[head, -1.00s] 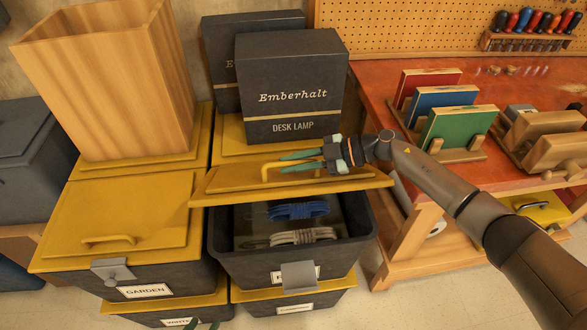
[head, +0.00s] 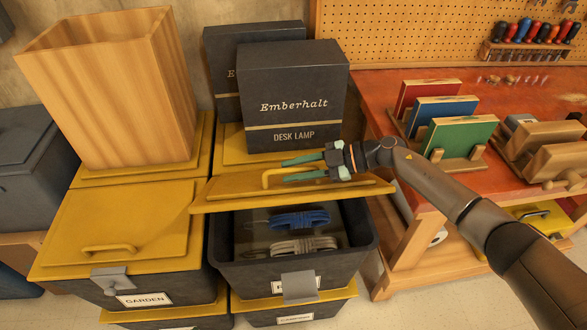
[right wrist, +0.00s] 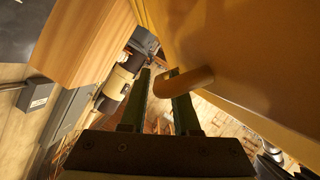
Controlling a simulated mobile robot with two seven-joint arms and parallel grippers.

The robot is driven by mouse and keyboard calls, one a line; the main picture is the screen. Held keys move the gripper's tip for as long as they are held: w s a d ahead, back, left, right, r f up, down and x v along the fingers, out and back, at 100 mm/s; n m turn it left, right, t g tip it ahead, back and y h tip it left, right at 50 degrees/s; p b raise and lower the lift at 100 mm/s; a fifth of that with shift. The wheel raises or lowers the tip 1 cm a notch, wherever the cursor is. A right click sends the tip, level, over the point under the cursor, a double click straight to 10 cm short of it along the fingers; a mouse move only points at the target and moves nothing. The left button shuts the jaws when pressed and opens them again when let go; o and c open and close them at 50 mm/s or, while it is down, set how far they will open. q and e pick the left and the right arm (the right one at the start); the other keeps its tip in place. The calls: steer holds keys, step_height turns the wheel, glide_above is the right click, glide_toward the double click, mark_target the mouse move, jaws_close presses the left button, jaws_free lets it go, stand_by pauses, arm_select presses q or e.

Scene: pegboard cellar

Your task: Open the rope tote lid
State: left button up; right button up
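The rope tote (head: 293,268) is a dark bin with a blue rope coil (head: 299,219) and a pale coil (head: 303,246) showing inside. Its yellow lid (head: 225,201) is partly raised, its front edge up off the rim, leaving a gap at the front. The grey latch (head: 299,287) hangs down over the label. My right gripper (head: 303,167) is at the lid handle (head: 266,180), fingers apart. In the right wrist view the handle (right wrist: 185,82) crosses one finger and reaches between the two. Their exact contact is unclear. My left gripper is out of view.
Emberhalt desk lamp boxes (head: 292,97) stand close behind the lid. A closed garden tote (head: 120,240) and a tall wooden bin (head: 115,90) are at left. The red workbench (head: 365,95) with books (head: 458,135) is at right, under my right arm.

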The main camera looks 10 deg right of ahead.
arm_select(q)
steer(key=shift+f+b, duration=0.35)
arm_select(e)
steer(key=v, duration=1.2)
steer(key=shift+d, duration=0.15)
